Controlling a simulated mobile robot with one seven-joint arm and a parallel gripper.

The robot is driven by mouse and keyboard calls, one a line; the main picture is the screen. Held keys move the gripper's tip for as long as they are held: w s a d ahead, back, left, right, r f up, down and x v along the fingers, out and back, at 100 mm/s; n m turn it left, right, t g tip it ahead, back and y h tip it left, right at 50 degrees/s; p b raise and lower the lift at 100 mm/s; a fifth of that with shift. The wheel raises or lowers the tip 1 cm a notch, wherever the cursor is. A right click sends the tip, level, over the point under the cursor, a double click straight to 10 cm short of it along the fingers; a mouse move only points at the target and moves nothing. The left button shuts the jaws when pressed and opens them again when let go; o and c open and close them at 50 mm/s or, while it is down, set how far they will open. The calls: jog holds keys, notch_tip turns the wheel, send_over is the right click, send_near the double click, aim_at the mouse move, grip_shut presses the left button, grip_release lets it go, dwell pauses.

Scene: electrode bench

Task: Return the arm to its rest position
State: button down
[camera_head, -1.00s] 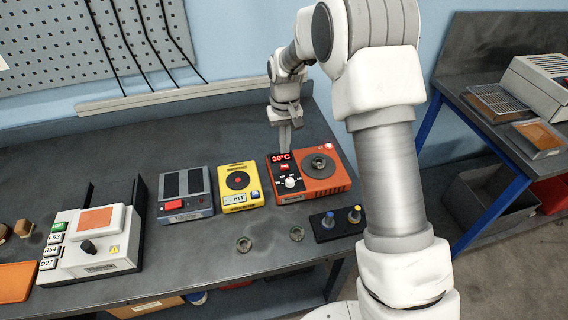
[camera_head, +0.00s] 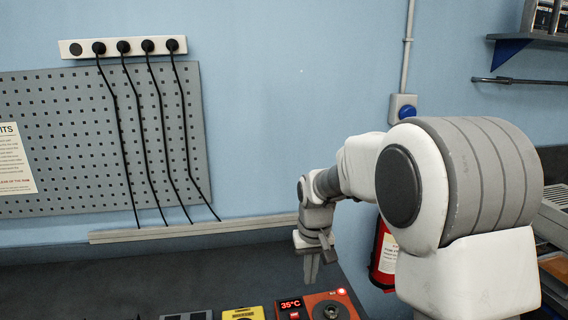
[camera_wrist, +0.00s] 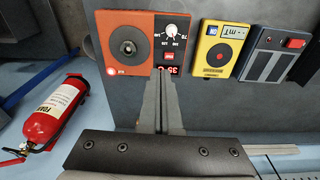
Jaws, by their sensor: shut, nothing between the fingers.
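My gripper (camera_head: 311,268) hangs pointing down over the back of the bench, behind the orange hotplate (camera_head: 340,299). Its fingers are together and hold nothing. In the wrist view the shut fingers (camera_wrist: 162,85) reach toward the orange hotplate (camera_wrist: 112,25), apart from or in front of its display; the gap is hard to judge. The hotplate's display reads 35°C in the head view, and a red light is lit on it. My arm is bent, with its large shoulder joint at the right of the head view.
A yellow device (camera_wrist: 217,50) and a grey device with a red switch (camera_wrist: 275,52) stand beside the hotplate. A red fire extinguisher (camera_wrist: 55,112) is by the wall. A pegboard (camera_head: 100,140) and a power strip (camera_head: 122,47) with black cables are on the wall.

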jog(key=s+d+r+t, duration=0.2)
jog(key=s+d+r, duration=0.3)
jog(key=s+r, duration=0.65)
jog(key=s+d+m+t, duration=0.1)
jog(key=s+d+t, duration=0.1)
jog(key=s, duration=1.2)
jog(key=shift+s+d+r+m, duration=0.25)
jog(key=shift+d+m, duration=0.15)
jog(key=shift+d, duration=0.1)
dwell(5.0)
